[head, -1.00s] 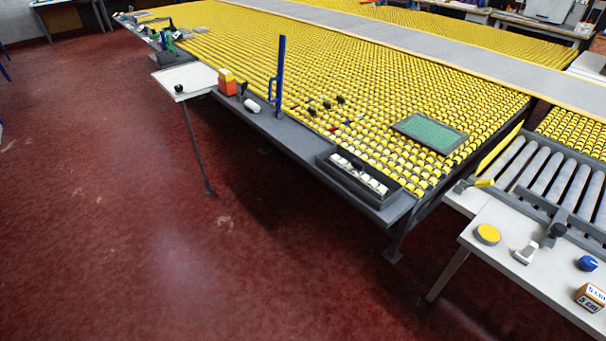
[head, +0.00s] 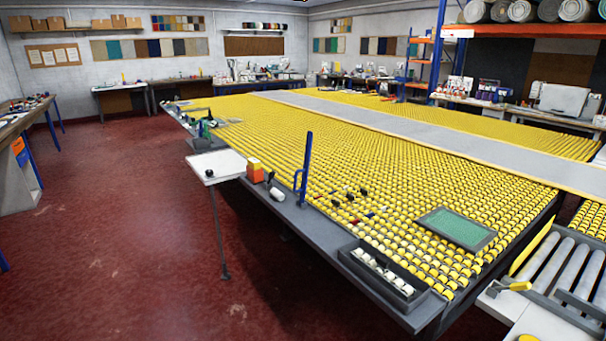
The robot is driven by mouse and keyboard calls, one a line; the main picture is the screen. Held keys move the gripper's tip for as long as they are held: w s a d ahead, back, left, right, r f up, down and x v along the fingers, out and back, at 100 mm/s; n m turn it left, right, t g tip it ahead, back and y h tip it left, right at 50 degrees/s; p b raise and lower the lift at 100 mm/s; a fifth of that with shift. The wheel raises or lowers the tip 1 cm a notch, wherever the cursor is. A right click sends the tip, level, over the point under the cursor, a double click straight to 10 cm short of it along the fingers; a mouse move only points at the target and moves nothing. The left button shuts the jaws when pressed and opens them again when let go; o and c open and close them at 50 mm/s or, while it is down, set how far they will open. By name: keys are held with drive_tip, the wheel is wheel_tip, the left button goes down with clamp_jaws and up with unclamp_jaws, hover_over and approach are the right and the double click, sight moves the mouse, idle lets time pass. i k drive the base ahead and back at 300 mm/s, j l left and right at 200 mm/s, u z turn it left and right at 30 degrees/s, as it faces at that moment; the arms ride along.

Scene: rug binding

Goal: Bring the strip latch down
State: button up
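No part is clearly marked as the strip latch. An upright blue lever (head: 304,165) with a small loop handle stands at the near edge of the yellow roller table (head: 400,160). A small yellow-handled metal part (head: 514,287) lies low at the right, beside the grey rollers. I cannot tell which of these, if either, is the latch. My gripper is not in view.
A white side shelf (head: 215,163) with a black knob juts from the table's left side on a thin leg. A dark tray (head: 383,272) of white rolls sits at the near corner. The red floor (head: 130,240) at left is clear.

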sight(309, 134)
drive_tip(key=i+j+u, duration=0.15)
drive_tip(key=i, duration=0.4)
drive_tip(key=i+j+u, duration=0.15)
drive_tip(key=i, duration=0.35)
drive_tip(key=i+j+u, duration=0.1)
drive_tip(key=i, duration=0.45)
drive_tip(key=i+j+z, duration=0.2)
drive_tip(key=i, duration=0.15)
drive_tip(key=i+j+z, duration=0.2)
drive_tip(key=i, duration=0.15)
drive_tip(key=l, duration=0.1)
